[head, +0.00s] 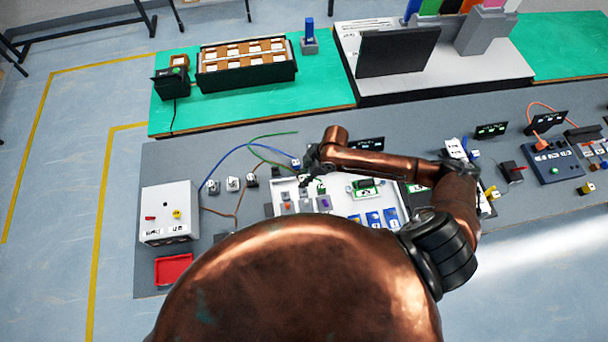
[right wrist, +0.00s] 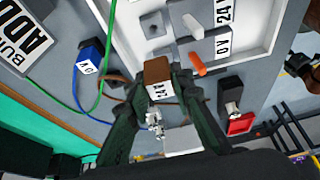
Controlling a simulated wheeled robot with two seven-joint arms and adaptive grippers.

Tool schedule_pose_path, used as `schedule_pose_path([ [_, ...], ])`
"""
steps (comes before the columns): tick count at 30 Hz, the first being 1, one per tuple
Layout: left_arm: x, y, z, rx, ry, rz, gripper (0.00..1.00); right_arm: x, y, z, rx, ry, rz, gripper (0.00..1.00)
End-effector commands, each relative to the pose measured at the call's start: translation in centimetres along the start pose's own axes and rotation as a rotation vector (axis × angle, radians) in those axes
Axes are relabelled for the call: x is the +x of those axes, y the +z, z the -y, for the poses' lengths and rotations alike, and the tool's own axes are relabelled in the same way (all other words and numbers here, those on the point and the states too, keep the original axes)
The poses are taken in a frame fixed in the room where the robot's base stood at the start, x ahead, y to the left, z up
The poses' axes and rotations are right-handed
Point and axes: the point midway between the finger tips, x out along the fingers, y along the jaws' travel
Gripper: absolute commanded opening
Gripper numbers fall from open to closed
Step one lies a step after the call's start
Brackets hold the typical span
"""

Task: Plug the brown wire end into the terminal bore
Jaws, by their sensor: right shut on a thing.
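My right gripper (head: 309,170) is shut on the brown wire end (right wrist: 157,70), a brown block with a white label, at the near edge of the white tray (right wrist: 140,50) in the right wrist view. Terminal blocks labelled 24 V (right wrist: 224,12) and 0 V (right wrist: 222,46) lie on the tray beyond it, apart from the wire end. White (right wrist: 192,26) and orange (right wrist: 198,65) pegs stand by them. The brown wire (head: 237,212) shows in the head view. My left gripper is not in view.
A blue wire end (right wrist: 90,58) and a green wire (right wrist: 75,95) lie to the left in the right wrist view. A white box (head: 168,212) and red tray (head: 174,269) stand at left in the head view. My arm hides part of the bench.

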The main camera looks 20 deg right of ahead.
Motion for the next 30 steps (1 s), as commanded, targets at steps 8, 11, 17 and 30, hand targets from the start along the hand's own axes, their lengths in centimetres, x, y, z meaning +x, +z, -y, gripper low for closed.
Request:
schedule_pose_path([
  [8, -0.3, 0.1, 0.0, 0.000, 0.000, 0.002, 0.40, 0.3, 0.4, 0.3, -0.031, -0.012, 0.000, 0.00],
  [11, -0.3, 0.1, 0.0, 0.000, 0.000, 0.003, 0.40, 0.3, 0.3, 0.3, -0.030, -0.012, 0.000, 0.00],
  [17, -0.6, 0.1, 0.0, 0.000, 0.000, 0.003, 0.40, 0.2, 0.3, 0.3, -0.029, -0.010, -0.001, 0.00],
  [30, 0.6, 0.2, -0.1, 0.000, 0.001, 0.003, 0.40, 2.9, 1.5, 0.3, -0.028, -0.008, -0.004, 0.00],
])
